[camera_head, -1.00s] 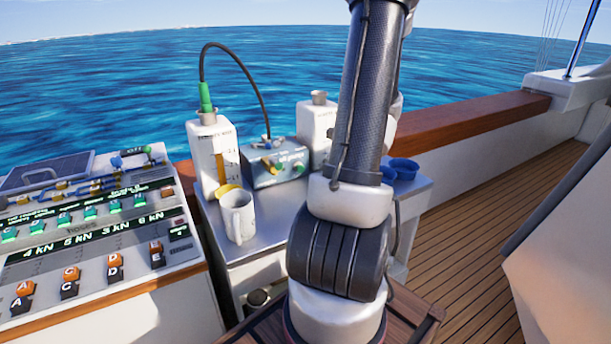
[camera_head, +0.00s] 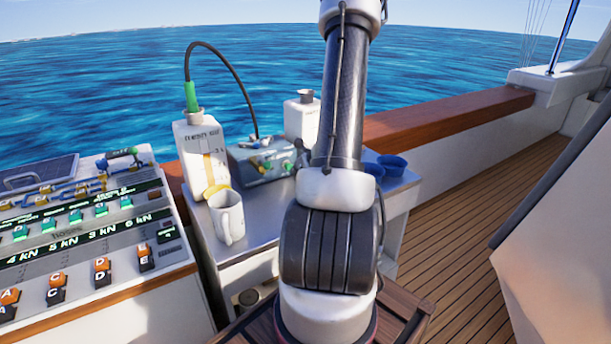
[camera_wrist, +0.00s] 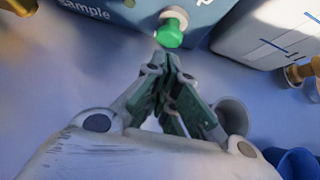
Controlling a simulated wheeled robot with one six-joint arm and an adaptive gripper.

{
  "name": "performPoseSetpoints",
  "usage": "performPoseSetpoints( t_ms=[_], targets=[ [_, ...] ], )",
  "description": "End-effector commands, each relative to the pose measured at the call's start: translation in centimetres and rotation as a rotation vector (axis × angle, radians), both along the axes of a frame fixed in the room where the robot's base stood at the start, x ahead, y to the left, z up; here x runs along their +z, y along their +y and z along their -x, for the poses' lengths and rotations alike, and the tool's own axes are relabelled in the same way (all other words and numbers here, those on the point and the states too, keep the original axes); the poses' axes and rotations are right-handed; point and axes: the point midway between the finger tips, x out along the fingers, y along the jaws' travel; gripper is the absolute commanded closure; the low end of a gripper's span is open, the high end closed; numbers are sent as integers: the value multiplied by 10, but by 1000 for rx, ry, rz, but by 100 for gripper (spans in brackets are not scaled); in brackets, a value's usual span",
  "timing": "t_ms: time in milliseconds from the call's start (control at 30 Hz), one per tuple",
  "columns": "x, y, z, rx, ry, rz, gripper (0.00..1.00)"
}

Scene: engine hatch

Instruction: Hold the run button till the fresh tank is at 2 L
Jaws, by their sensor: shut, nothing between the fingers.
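The white fresh tank (camera_head: 190,145) stands on the metal counter in the head view, with a green hose fitting in its top. An amber level strip (camera_head: 207,168) shows on its front; its small marks are too blurred to read surely. The blue-grey control box (camera_head: 252,176) sits to its right. In the wrist view my gripper (camera_wrist: 168,62) is shut and empty, its fingertips just below the green button (camera_wrist: 169,36) on the box's face. I cannot tell whether they touch it. In the head view my arm hides the gripper's tips and the button cannot be made out clearly.
A white mug (camera_head: 229,222) stands in front of the fresh tank. A second white container (camera_head: 301,120) is behind the box, and blue cups (camera_head: 391,166) are at the right. A switch panel (camera_head: 85,240) is at the left. A black hose arches over the box.

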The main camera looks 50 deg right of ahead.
Motion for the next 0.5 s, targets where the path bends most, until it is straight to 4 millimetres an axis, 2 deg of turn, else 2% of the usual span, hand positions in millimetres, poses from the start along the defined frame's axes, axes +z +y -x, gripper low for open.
performPoseSetpoints(
  t_ms=[167,500],
  targets=[
    [0,-2,-11,0,1,0,100],
    [0,-3,-13,-1,1,-1,100]
  ],
)
